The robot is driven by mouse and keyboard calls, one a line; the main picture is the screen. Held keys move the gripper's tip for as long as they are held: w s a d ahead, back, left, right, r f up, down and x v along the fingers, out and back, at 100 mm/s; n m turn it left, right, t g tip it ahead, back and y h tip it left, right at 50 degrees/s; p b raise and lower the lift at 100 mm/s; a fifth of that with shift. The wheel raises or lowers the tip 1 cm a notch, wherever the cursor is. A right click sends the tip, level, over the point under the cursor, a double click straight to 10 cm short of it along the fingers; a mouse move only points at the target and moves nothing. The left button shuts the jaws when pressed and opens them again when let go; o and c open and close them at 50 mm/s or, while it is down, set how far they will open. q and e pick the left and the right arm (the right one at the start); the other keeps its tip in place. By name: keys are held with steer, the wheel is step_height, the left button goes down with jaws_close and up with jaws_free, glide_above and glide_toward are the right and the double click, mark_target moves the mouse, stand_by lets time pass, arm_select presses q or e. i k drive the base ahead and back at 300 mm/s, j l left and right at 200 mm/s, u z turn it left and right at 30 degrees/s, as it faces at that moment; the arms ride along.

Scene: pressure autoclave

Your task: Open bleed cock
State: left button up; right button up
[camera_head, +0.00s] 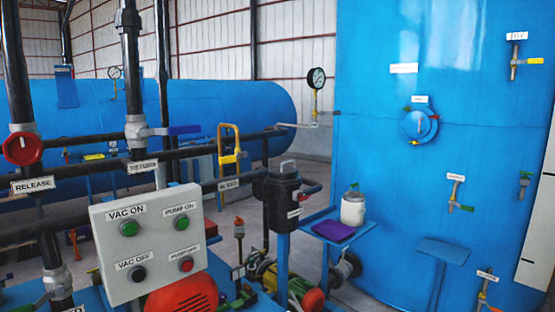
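A small white label (228,184) that seems to read "BLEED" sits on the black pipework left of centre. The handle stands upright; I cannot tell from this view whether the cock is open or shut. Neither of my grippers shows in the head view.
A grey control box (150,243) with several buttons stands in front at lower left. A large blue tank (450,140) fills the right side.

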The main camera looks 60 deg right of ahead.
mark_target(230, 158)
steer(key=z, duration=1.7)
